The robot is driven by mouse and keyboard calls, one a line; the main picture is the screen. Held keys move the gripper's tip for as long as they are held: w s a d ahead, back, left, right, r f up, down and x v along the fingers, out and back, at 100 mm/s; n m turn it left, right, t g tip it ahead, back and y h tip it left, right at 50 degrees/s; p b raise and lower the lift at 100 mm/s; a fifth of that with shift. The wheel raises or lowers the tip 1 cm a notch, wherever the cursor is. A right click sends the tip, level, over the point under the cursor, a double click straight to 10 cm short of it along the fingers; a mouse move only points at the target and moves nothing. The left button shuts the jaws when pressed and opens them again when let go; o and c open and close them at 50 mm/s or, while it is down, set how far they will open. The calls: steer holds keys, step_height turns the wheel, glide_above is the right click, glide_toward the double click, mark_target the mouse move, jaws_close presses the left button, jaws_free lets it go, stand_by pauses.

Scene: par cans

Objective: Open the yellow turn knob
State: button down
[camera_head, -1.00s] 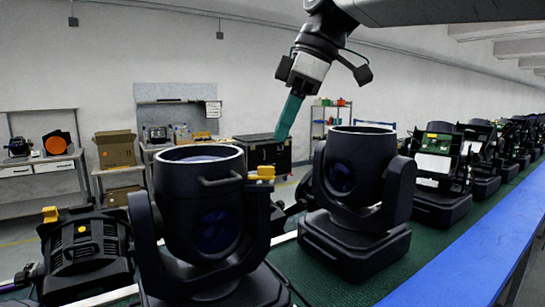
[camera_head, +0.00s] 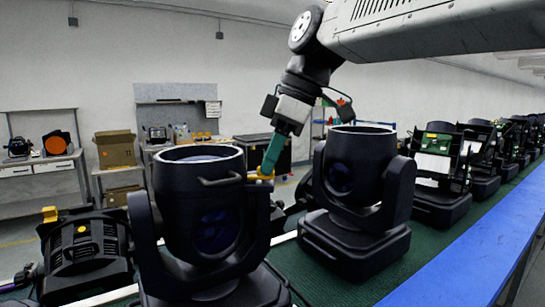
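The yellow turn knob (camera_head: 257,176) sits at the upper right side of the nearest black par can (camera_head: 205,210), beside its rim and handle. It is now partly hidden. My gripper (camera_head: 268,172) has green fingers that point down, with their tips at the knob. The fingers overlap the knob in this view, and I cannot tell whether they touch it or how far apart they are. Another yellow knob (camera_head: 50,213) shows on the black unit at the far left.
A second black par can (camera_head: 355,180) stands close to the right of my gripper. More fixtures line the green conveyor (camera_head: 330,285), with a blue edge (camera_head: 480,255) along its right side. Benches and a cardboard box (camera_head: 115,148) stand farther back.

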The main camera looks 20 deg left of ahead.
steer(key=shift+m, duration=0.4)
steer(key=m, duration=0.1)
steer(key=m+t, duration=0.1)
steer(key=m, duration=0.1)
steer(key=shift+s+m+t, duration=0.25)
steer(key=shift+m+t, duration=0.15)
steer(key=m, duration=0.2)
steer(key=m+t, duration=0.1)
steer(key=m, duration=0.1)
steer(key=shift+s+t+h, duration=0.2)
steer(key=shift+t+h, duration=0.1)
steer(key=m, duration=0.2)
steer(key=m+t+h, duration=0.1)
steer(key=m, duration=0.2)
steer(key=shift+s+a, duration=0.1)
steer(key=shift+a, duration=0.1)
steer(key=m, duration=0.2)
steer(key=m+t+h, duration=0.1)
steer(key=m, duration=0.1)
steer(key=shift+s+a+h, duration=0.1)
steer(key=shift+a+h, duration=0.05)
steer(key=shift+h, duration=0.15)
steer(key=shift+m, duration=0.3)
steer(key=c, duration=1.5)
jaws_free()
steer(key=shift+c, duration=0.2)
